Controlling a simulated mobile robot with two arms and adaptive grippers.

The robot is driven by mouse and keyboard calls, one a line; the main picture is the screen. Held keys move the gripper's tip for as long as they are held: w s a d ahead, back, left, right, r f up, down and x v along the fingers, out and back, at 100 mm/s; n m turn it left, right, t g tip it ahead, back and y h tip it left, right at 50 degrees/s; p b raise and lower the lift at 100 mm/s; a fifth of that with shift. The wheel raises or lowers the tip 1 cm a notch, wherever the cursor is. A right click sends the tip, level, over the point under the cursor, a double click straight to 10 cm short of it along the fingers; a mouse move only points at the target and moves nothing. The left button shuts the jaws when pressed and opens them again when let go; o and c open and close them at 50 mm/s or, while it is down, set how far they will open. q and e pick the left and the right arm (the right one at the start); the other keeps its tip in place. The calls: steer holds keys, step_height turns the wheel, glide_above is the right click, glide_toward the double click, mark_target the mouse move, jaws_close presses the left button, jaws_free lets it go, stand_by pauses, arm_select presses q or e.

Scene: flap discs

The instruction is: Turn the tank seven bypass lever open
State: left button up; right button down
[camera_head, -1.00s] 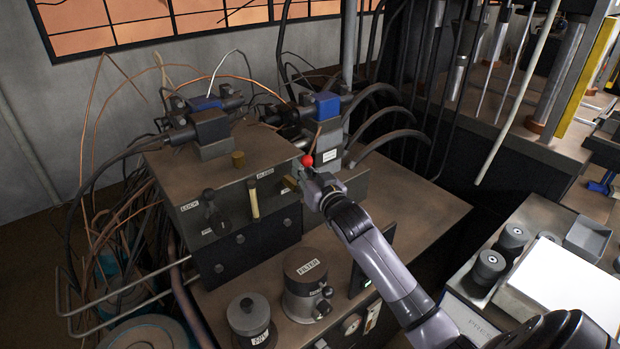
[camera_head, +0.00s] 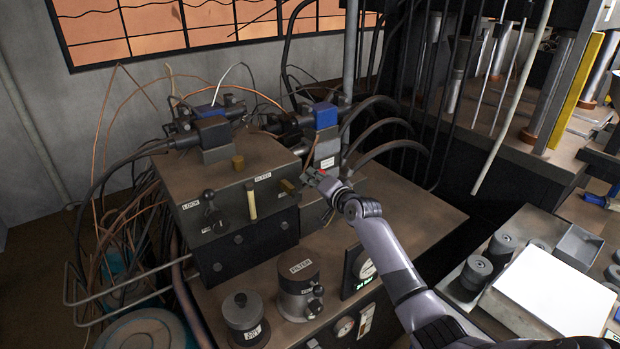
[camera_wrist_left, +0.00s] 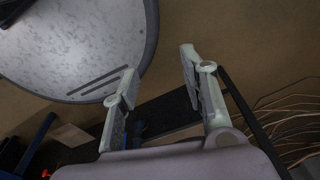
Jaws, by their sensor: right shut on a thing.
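My right gripper (camera_head: 314,179) is at the right side of the valve block (camera_head: 240,172) in the head view, just right of a small brass piece (camera_head: 289,186). It is shut on the red-knobbed lever. The knob is no longer visible, and the fingers hide most of what they hold. A label reading BLEED is on the block's front above a pale upright handle (camera_head: 251,201). A black-knobbed lever (camera_head: 212,210) stands by the LOCK label. I cannot read a tank seven label. My left gripper (camera_wrist_left: 160,64) is open and empty in the left wrist view.
A FILTER canister (camera_head: 298,289) and a dark capped pot (camera_head: 245,318) stand in front of the block. Hoses (camera_head: 375,145) curve behind my right gripper. A tray with black cylinders (camera_head: 477,270) is at right. A round grey lid (camera_wrist_left: 80,40) lies beside my left gripper.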

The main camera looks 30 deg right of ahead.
steer(key=shift+d+f+m+b, duration=0.35)
steer(key=shift+f+m, duration=0.25)
steer(key=shift+m, duration=0.5)
arm_select(q)
steer(key=shift+s+f+b, duration=0.3)
steer(key=shift+f, duration=0.25)
steer(key=shift+s+f+b, duration=0.25)
steer(key=shift+s+f, duration=0.05)
steer(key=shift+f, duration=0.25)
arm_select(e)
steer(key=m, duration=0.1)
steer(key=f+m+y, duration=0.1)
steer(key=shift+f+m, duration=0.25)
steer(key=shift+m, duration=0.15)
steer(key=shift+y, duration=0.3)
steer(key=shift+f, duration=0.3)
steer(key=c, duration=1.8)
jaws_free()
steer(key=shift+s+f, duration=0.1)
steer(key=o, duration=0.5)
steer(key=shift+d, duration=0.1)
arm_select(q)
steer(key=shift+w, duration=0.1)
